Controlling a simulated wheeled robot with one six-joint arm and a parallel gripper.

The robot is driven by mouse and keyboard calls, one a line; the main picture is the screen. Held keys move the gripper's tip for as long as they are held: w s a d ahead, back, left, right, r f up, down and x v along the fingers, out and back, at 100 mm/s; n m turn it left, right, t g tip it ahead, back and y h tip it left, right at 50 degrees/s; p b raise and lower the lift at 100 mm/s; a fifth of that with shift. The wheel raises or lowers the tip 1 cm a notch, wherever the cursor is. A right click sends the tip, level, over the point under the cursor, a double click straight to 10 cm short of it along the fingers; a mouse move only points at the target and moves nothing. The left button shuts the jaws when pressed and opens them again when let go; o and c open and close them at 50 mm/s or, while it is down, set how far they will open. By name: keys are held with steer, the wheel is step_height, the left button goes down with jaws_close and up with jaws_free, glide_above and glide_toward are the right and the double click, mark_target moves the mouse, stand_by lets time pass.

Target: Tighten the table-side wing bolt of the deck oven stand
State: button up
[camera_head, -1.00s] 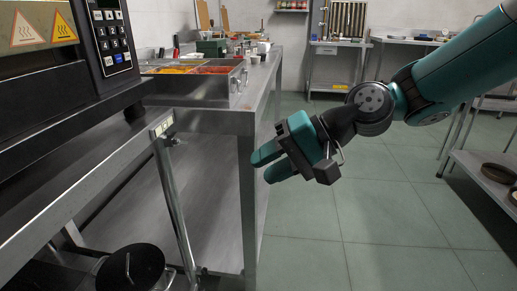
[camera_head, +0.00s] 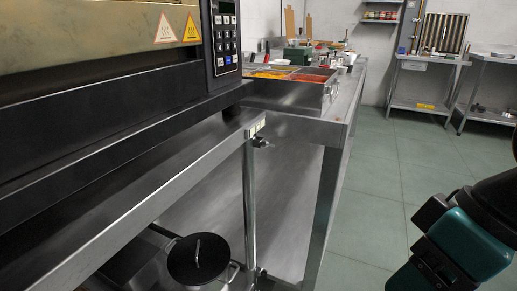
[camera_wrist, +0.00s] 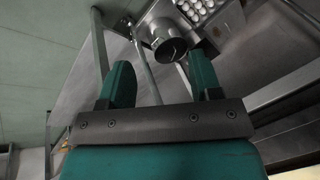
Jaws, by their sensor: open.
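The deck oven stand (camera_head: 150,180) has a steel rail and an upright leg (camera_head: 250,205) at its table-side corner. The wing bolt (camera_head: 262,142) is a small dark knob near the top of that leg, facing the steel table; its wings are too small to read. My gripper (camera_wrist: 162,78) is open and empty in the wrist view, with two teal fingers apart. In the head view only part of my gripper or wrist shows at the lower right, well away from the bolt. The bolt cannot be made out in the wrist view.
The steel table (camera_head: 325,190) with food pans (camera_head: 290,85) stands right of the stand, a narrow gap between them. A black lidded pot (camera_head: 198,260) sits below the stand rail. Green floor (camera_head: 385,180) lies open to the right. A round metal cylinder (camera_wrist: 170,48) shows in the wrist view.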

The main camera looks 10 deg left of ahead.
steer(key=shift+o, duration=1.3)
steer(key=w+a+f+t+y+b, duration=0.1)
steer(key=w+a+f+y+b, duration=0.1)
steer(key=w+a+f+b, duration=0.2)
steer(key=w+b, duration=0.1)
steer(key=b, duration=0.2)
steer(key=shift+f+n, duration=0.3)
steer(key=m+t+y+b, duration=0.3)
steer(key=t+y+b, duration=0.85)
steer(key=b, duration=1.45)
glide_toward(268, 144)
steer(key=s+d+f, duration=0.2)
steer(key=d+f, duration=0.2)
steer(key=d, duration=0.4)
steer(key=s+p+x, duration=0.1)
steer(key=p+x, duration=1.6)
steer(key=p, duration=0.6)
steer(key=shift+a+g+y+p, duration=0.35)
steer(key=shift+a+g+p, duration=0.1)
steer(key=shift+a, duration=0.1)
steer(key=shift+w, duration=0.15)
